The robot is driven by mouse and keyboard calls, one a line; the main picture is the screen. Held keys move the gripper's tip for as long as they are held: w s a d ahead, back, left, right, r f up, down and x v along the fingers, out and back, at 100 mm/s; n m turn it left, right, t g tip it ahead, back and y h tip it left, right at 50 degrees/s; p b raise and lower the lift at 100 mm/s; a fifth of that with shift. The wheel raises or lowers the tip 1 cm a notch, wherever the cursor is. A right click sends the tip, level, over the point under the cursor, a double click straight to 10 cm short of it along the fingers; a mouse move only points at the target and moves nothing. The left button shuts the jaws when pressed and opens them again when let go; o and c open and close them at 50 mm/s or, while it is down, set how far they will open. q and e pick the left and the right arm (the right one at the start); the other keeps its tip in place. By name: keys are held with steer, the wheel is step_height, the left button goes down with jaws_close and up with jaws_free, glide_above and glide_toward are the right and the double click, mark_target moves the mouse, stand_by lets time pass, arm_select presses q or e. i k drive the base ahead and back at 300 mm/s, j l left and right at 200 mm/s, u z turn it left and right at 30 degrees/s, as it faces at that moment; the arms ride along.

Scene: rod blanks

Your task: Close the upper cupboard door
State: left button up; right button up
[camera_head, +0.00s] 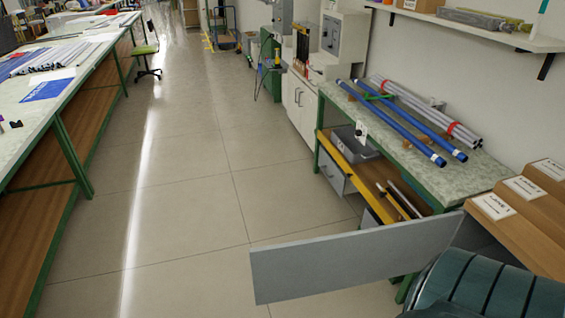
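A flat grey panel (350,262) stands out over the floor in the lower middle of the head view, in front of the workbench's near end. It looks like a cupboard door swung open. Its hinge side and the cupboard body cannot be made out. Neither of my grippers is in the view, so nothing is seen touching the panel.
A green-framed workbench (440,180) carrying blue rods (395,118) and grey rods stands behind the panel. Wooden boxes (515,222) with labels are at the right. A long table (30,140) runs along the left. The tiled floor (200,200) between is clear.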

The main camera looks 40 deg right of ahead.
mark_target(281, 272)
steer(key=i+j, duration=0.1)
steer(key=i, duration=0.7)
steer(key=i+j, duration=0.1)
steer(key=i, duration=0.7)
steer(key=i+l+z, duration=0.1)
steer(key=i+z, duration=0.2)
steer(key=z, duration=0.2)
steer(key=i+z, duration=0.3)
steer(key=z, duration=0.2)
steer(key=i+j+z, duration=0.2)
steer(key=z, duration=0.25)
steer(key=i+z, duration=0.15)
steer(key=z, duration=0.25)
steer(key=i+z, duration=0.1)
steer(key=z, duration=0.3)
steer(key=i+z, duration=0.15)
steer(key=z, duration=0.25)
steer(key=i+j+z, duration=0.1)
steer(key=z, duration=0.35)
steer(key=i+j+z, duration=0.1)
steer(key=z, duration=0.4)
steer(key=i+j+z, duration=0.15)
steer(key=i+z, duration=0.15)
steer(key=z, duration=0.2)
steer(key=i+j+z, duration=0.1)
steer(key=j+z, duration=0.15)
steer(key=z, duration=0.25)
steer(key=i+j+z, duration=0.3)
steer(key=k, duration=0.05)
